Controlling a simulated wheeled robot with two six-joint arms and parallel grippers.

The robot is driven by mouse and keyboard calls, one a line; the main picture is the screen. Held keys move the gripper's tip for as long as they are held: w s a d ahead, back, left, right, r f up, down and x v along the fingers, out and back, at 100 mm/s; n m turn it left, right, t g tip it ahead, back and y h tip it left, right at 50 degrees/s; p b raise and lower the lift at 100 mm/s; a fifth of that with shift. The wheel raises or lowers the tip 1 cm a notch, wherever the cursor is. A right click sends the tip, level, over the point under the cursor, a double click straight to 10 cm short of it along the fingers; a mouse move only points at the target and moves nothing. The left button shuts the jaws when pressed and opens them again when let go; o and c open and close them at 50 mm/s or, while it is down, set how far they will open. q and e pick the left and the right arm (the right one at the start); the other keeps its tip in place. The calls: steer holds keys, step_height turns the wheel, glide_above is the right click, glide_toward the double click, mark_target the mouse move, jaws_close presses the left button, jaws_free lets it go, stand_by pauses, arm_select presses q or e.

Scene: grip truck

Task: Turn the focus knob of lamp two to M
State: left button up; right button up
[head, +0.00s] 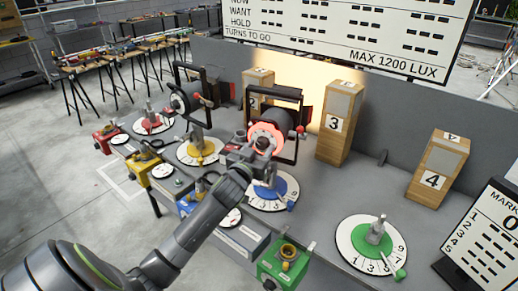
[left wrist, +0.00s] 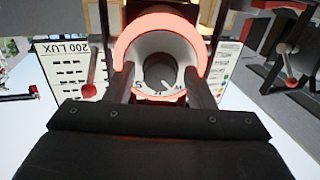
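A black lamp head (head: 290,118) in a yoke frame stands over the blue-marked dial (head: 290,187). Its round rear end carries a glowing red-orange ring (left wrist: 160,22). In the left wrist view, inside that ring, sits a white collar (left wrist: 190,57) with the letters S, M and W along its lower edge. A dark focus knob (left wrist: 159,70) sits at its centre; a light pointer mark seems to lie between M and W. My left gripper (left wrist: 159,68) is open, one finger on each side of the knob, with white collar showing between. My right gripper is out of view.
Another lamp (head: 185,97) stands over the yellow dial (head: 190,158). Wooden blocks marked 3 (head: 335,123) and 4 (head: 436,172) stand at the back. A green dial (head: 365,250) and green box (head: 283,268) are at the right front. Lamp handles flank the gripper.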

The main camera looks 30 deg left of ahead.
arm_select(q)
steer(key=c, duration=0.8)
steer(key=m+p, duration=0.1)
steer(key=m, duration=0.2)
steer(key=shift+r+m+p, duration=0.1)
steer(key=shift+m+p, duration=0.25)
steer(key=shift+m, duration=0.05)
steer(key=m+p, duration=0.2)
steer(key=m, duration=0.2)
steer(key=shift+m, duration=0.4)
steer(key=o, duration=1)
